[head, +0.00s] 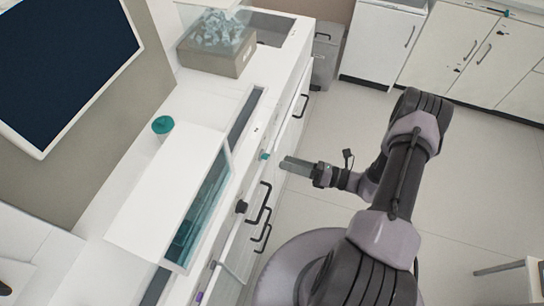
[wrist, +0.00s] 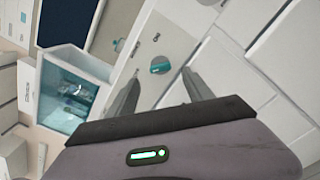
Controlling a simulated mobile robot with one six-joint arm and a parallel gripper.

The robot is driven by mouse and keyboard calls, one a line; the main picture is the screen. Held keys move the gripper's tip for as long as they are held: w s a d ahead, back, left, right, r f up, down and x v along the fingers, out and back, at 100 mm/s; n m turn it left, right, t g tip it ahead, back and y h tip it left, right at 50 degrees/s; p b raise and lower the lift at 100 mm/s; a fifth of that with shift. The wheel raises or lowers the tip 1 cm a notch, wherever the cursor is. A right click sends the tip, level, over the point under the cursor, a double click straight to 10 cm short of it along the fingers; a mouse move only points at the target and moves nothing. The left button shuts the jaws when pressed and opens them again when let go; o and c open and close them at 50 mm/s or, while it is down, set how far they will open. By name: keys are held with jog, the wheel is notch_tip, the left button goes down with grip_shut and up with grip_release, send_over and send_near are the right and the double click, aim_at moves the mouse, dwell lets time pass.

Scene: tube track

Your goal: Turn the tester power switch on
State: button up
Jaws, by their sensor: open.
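A teal rotary knob (wrist: 160,65) sits on a pale front panel (wrist: 170,35) in the wrist view, between and beyond my fingertips. A teal knob (head: 265,156) also shows on the counter's front face in the head view. I take it to be the power switch, but no label is readable and its on or off position cannot be told. My gripper (head: 284,165) is open and empty, just right of that knob in the head view. In the wrist view both fingers of my gripper (wrist: 162,92) are spread apart, and I see no contact with the knob.
A white cabinet with a teal glass front (head: 200,208) stands on the counter. A black knob (head: 241,206) and black handles (head: 262,215) stick out below it. A bin of pale pieces (head: 216,40) stands at the back. The floor (head: 335,120) behind my arm is clear.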

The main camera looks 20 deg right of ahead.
aim_at(269, 157)
jog(key=x, duration=0.6)
jog(key=shift+w+b, duration=0.15)
jog(key=shift+b, duration=0.2)
jog(key=shift+c, duration=0.4)
grip_shut()
